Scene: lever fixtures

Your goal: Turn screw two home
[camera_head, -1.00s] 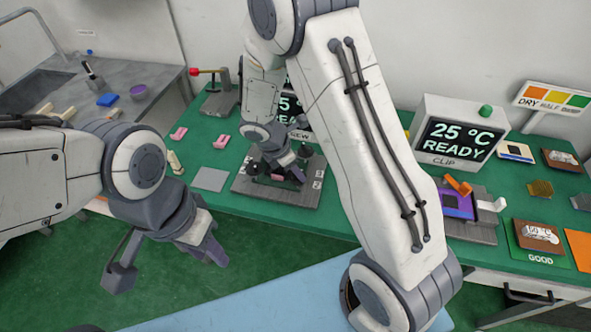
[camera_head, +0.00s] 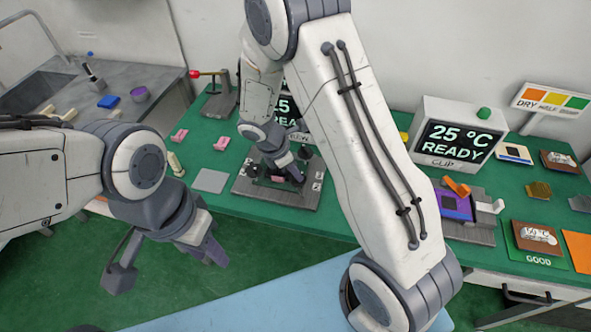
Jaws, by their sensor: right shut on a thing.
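The screw fixture (camera_head: 283,196) is a dark grey plate on the green table, left of centre, with several black knobs and pink pieces on it. My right gripper (camera_head: 289,174) reaches down onto the fixture from above and is shut on a black screw knob. The fingers and wrist partly hide that knob, and I cannot read which number it bears. Another black knob (camera_head: 253,170) stands left of the gripper. My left gripper (camera_head: 215,256) hangs empty in front of the table, away from the fixture; its finger gap is unclear.
A screen (camera_head: 287,108) behind the fixture is partly covered by my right arm. The clip screen (camera_head: 455,140) and a clip fixture (camera_head: 462,205) stand to the right. A grey square (camera_head: 210,181) and pink pieces (camera_head: 179,136) lie to the left. A red-knobbed lever (camera_head: 195,74) stands at the back left.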

